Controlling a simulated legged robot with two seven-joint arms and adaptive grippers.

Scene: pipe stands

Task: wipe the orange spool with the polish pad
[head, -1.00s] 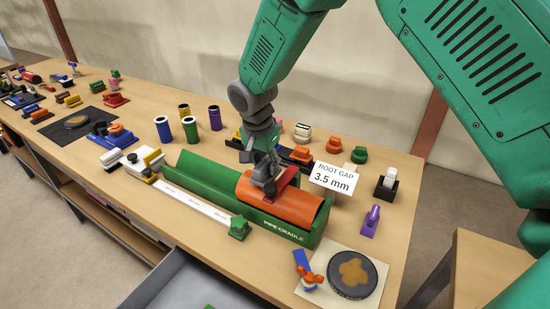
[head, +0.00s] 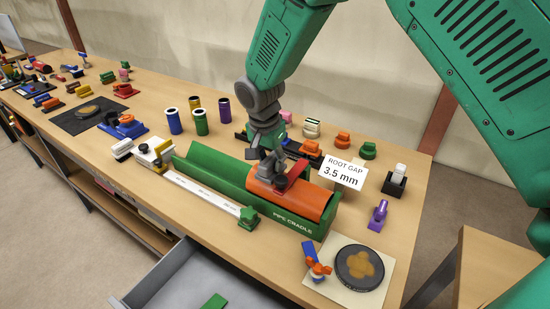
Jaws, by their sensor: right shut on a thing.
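The orange spool (head: 312,200) lies lengthwise in the right end of the green pipe cradle (head: 214,164). My right gripper (head: 270,172) comes down over the spool's left part and is shut on a red piece (head: 292,177), which looks like the polish pad. The red piece is at the spool's top, seemingly touching it; its underside is hidden. My left gripper is out of view.
A "ROOT GAP 3.5 mm" sign (head: 342,172) stands just behind the cradle. A dark round dish (head: 359,266) and a blue-orange clamp (head: 316,262) are at front right. Several cylinders (head: 200,122) stand behind left. An open drawer (head: 200,280) juts out below.

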